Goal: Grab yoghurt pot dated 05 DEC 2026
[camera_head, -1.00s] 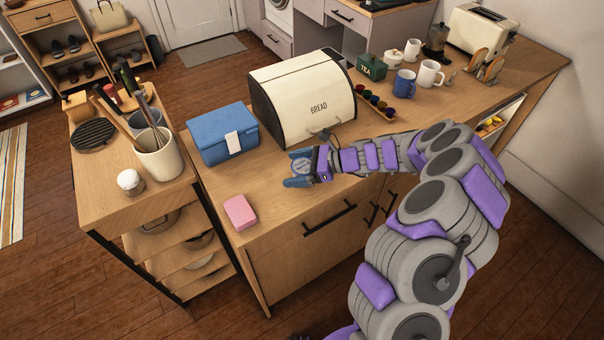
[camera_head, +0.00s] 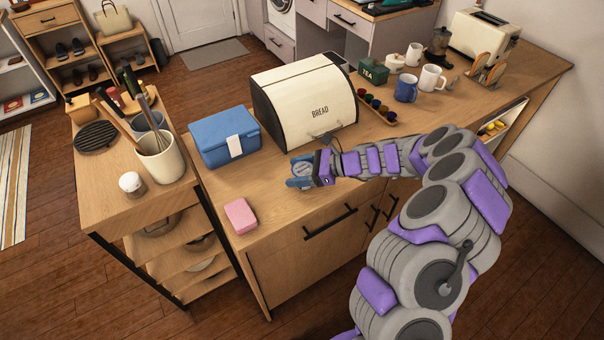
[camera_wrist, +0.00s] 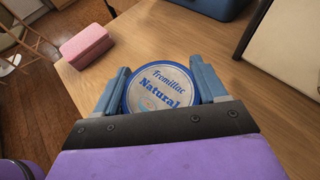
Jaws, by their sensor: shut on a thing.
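A yoghurt pot (camera_wrist: 160,88) with a blue-rimmed lid reading "Tremillac Natural" is between the two blue fingers of my gripper (camera_wrist: 160,90) in the wrist view. The fingers press on it from both sides. In the head view, my gripper (camera_head: 301,171) holds the pot (camera_head: 302,169) over the counter, in front of the bread bin. I cannot tell whether the pot touches the counter. No date is readable on the part of the lid that shows; its lower part is hidden by my gripper.
A cream bread bin (camera_head: 305,100) stands behind my gripper, a blue box (camera_head: 224,137) to its left. A pink block (camera_head: 240,216) lies near the counter's front left edge. Mugs (camera_head: 406,88) and a tea tin (camera_head: 373,73) stand further right. The wooden counter (camera_head: 270,190) is clear around my gripper.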

